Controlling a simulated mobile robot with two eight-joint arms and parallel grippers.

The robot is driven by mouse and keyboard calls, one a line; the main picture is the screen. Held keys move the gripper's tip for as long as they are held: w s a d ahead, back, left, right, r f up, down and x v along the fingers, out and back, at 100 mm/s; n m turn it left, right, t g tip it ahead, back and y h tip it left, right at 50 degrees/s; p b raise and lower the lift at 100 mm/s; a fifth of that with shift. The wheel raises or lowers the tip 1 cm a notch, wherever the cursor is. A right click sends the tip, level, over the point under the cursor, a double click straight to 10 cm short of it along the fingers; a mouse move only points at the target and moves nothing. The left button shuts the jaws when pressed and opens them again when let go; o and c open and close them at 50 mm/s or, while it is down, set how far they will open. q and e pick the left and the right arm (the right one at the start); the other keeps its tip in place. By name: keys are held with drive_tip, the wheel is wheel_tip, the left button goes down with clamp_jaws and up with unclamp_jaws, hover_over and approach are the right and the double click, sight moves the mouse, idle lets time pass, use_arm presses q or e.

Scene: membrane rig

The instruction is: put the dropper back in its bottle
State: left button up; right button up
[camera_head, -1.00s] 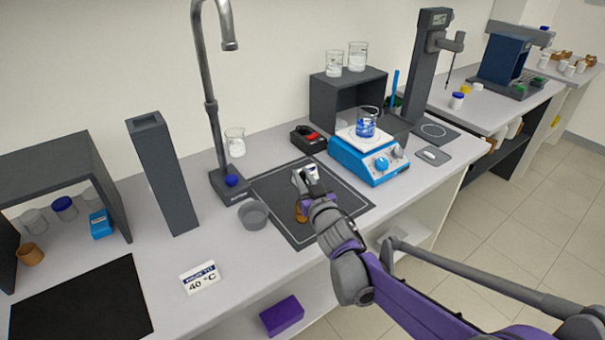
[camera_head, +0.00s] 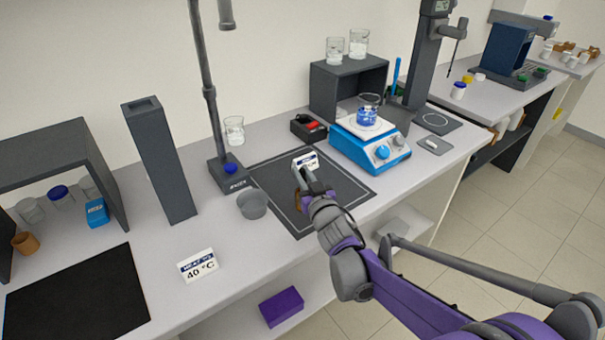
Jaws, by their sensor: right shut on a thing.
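My right gripper (camera_head: 302,180) is over the dark mat (camera_head: 270,178) in the middle of the bench, pointing away from me. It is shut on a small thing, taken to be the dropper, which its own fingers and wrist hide. A brown, amber patch (camera_head: 299,206), seemingly the bottle, shows just beside and below the gripper, mostly covered by it. I cannot tell whether dropper and bottle touch. My left gripper is not in view.
A blue hotplate (camera_head: 369,146) with a beaker (camera_head: 368,113) stands right of the mat. A tall stand (camera_head: 225,170) rises behind. The mat's right part is clear.

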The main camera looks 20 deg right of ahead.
drive_tip(key=shift+f, duration=0.15)
drive_tip(key=o, duration=0.7)
drive_tip(key=shift+s, duration=0.1)
drive_tip(key=s, duration=0.7)
drive_tip(key=s+d+b, duration=0.1)
drive_tip(key=s, duration=0.2)
drive_tip(key=shift+s, duration=0.35)
drive_tip(key=s+f+g+p, duration=0.1)
drive_tip(key=s+f+g, duration=0.2)
drive_tip(key=s, duration=0.5)
drive_tip(key=s+f+g+h+p, duration=0.1)
drive_tip(key=s+f+g+p, duration=0.1)
drive_tip(key=s+g, duration=0.3)
drive_tip(key=s+f+m+g+p, duration=0.1)
drive_tip(key=s+f+g, duration=0.3)
drive_tip(key=s, duration=0.7)
drive_tip(key=shift+s+a+f+g+h+p, duration=0.3)
drive_tip(key=shift+s+a+f+p, duration=0.1)
drive_tip(key=shift+p, duration=0.35)
